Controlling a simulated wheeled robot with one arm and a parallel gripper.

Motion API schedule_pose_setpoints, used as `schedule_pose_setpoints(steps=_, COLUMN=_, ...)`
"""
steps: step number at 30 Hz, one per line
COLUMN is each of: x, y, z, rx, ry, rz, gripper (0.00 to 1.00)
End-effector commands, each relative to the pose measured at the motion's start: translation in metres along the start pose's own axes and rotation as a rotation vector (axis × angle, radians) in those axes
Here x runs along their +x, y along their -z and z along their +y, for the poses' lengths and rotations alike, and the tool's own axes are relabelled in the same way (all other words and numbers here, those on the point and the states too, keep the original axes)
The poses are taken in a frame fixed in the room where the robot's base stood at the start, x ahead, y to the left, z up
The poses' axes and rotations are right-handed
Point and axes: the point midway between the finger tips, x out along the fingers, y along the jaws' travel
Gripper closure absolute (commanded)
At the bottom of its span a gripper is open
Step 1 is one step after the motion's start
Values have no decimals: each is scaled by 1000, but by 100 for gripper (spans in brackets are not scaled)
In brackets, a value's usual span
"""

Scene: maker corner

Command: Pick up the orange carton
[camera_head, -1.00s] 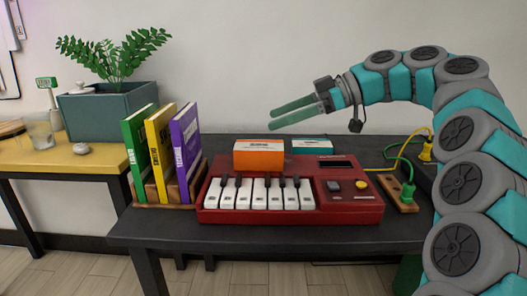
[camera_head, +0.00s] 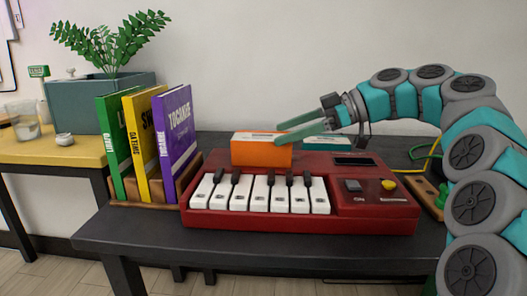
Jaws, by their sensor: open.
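The orange carton (camera_head: 259,153), with a white label band on top, sits just behind the red toy keyboard (camera_head: 300,195) on the dark table; its lower part is hidden by the keyboard. My gripper (camera_head: 284,137) reaches in from the right with its green fingers pointing left. The fingertips are at the height of the carton's upper right part and overlap it in the picture. I cannot tell whether they touch it. The jaws are open, with nothing seen held.
A teal and white carton (camera_head: 326,141) lies behind the keyboard, partly behind my gripper. Green, yellow and purple books (camera_head: 177,135) stand in a wooden holder at the left. A wooden power strip (camera_head: 428,196) with cables lies at the right. The table front (camera_head: 250,246) is bare.

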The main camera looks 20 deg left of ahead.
Motion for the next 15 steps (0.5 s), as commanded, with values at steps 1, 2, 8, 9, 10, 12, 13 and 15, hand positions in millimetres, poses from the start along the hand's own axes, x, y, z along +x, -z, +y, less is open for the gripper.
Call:
schedule_pose_setpoints(steps=1, x=5, y=0, z=-1, rx=1, ry=2, rz=-1, gripper=0)
schedule_pose_setpoints(steps=2, x=7, y=0, z=0, rx=1, ry=1, rz=-1, gripper=0)
schedule_pose_setpoints(steps=8, x=24, y=2, z=0, rx=2, ry=2, rz=-2, gripper=0)
schedule_pose_setpoints(steps=9, x=30, y=2, z=0, rx=2, ry=2, rz=-2, gripper=0)
schedule_pose_setpoints(steps=10, x=34, y=3, z=1, rx=2, ry=2, rz=-2, gripper=0)
schedule_pose_setpoints(steps=12, x=45, y=3, z=2, rx=2, ry=1, rz=-1, gripper=0)
schedule_pose_setpoints(steps=13, x=50, y=2, z=2, rx=3, ry=1, rz=-1, gripper=0)
schedule_pose_setpoints(steps=15, x=57, y=2, z=1, rx=4, ry=2, rz=-2, gripper=0)
